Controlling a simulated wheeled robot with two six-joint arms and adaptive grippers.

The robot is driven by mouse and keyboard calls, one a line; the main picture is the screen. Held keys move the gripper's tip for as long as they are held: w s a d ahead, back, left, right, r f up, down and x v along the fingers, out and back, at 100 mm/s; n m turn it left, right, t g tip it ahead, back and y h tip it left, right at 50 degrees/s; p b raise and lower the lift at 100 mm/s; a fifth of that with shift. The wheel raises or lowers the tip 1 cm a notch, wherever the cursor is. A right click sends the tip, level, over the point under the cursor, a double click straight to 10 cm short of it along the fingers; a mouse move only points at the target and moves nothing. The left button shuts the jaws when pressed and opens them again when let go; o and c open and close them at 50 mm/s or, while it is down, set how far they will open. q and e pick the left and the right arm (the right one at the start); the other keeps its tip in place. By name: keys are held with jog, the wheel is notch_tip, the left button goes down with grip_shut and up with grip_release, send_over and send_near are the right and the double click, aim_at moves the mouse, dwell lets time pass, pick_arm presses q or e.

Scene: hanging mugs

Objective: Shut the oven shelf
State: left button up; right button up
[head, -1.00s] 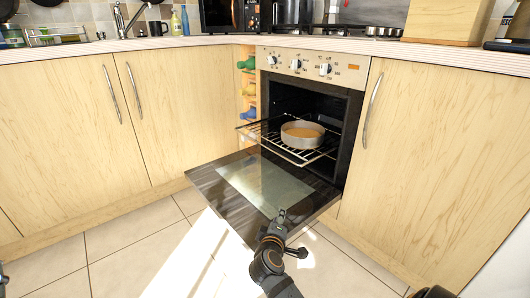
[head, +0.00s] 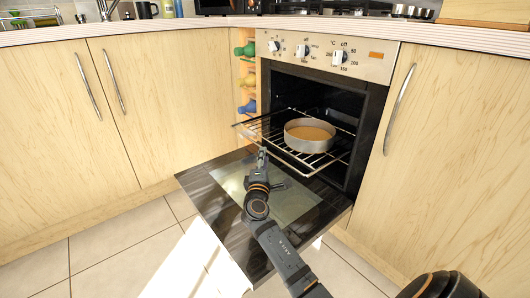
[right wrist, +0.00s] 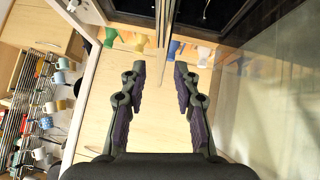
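The oven shelf (head: 272,137) is a wire rack that sticks partway out of the open oven (head: 315,105). A round tin with light brown content (head: 309,135) stands on it. The oven door (head: 215,195) is folded down, dark with a glass pane. My right gripper (head: 262,155) is over the door, close to the shelf's front edge; I cannot tell whether they touch. Thin bars show just beyond the fingertips there. My left gripper is not in view.
Coloured bottles (head: 246,78) sit in a narrow rack left of the oven. Closed wooden cupboards (head: 165,110) flank it, with a counter above. The tiled floor (head: 120,250) is clear. Mugs hang (right wrist: 45,123) at the left of the right wrist view.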

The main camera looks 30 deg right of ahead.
jog(key=shift+b+x, duration=0.6)
jog(key=shift+x, duration=1.8)
grip_shut()
